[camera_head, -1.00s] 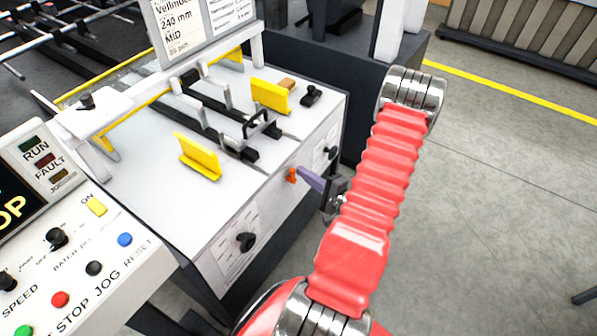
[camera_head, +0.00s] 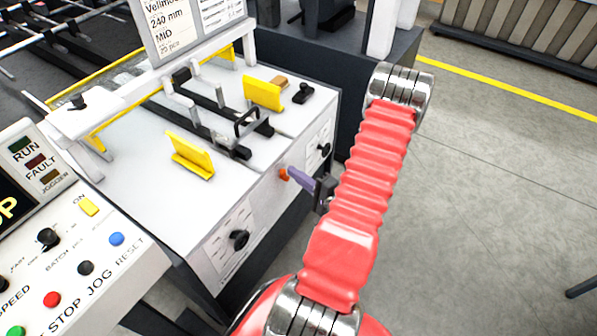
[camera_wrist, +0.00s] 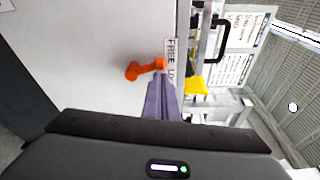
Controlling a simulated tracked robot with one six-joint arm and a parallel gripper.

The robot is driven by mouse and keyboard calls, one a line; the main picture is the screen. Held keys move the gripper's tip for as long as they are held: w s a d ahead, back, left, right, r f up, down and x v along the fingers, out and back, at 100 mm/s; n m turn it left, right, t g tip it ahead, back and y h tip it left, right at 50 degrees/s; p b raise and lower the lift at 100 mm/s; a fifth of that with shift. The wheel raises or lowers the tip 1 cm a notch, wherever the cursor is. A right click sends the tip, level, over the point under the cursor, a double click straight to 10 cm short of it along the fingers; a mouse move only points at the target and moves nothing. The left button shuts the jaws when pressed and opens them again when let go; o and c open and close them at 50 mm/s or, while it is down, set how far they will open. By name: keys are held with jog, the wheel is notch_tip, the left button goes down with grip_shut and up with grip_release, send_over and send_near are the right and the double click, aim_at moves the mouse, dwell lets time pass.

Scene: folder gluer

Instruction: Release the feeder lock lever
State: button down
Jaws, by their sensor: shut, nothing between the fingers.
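The feeder lock lever is a small orange handle (camera_head: 284,174) on the light front panel of the feeder. In the wrist view the orange lever (camera_wrist: 146,68) has a round hub at left and an arm reaching right to the fingertips. My gripper (camera_head: 292,174) has purple fingers, shut and empty, at the lever's free end. In the wrist view my gripper (camera_wrist: 162,76) overlaps that end; I cannot tell whether they touch. A label (camera_wrist: 171,62) reading "FREE LO…" is partly hidden behind the fingers.
Black knobs (camera_head: 238,240) sit on the same panel. Yellow guides (camera_head: 190,155) and a black handle (camera_head: 252,122) stand on the feeder top. A control console (camera_head: 80,255) with buttons is at left. Open floor (camera_head: 480,220) lies to the right.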

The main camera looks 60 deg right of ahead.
jog(key=shift+a, duration=0.1)
jog(key=s+d, duration=0.1)
jog(key=s, duration=1)
jog(key=shift+s+d, duration=0.25)
jog(key=shift+d, duration=0.15)
dwell(0.8)
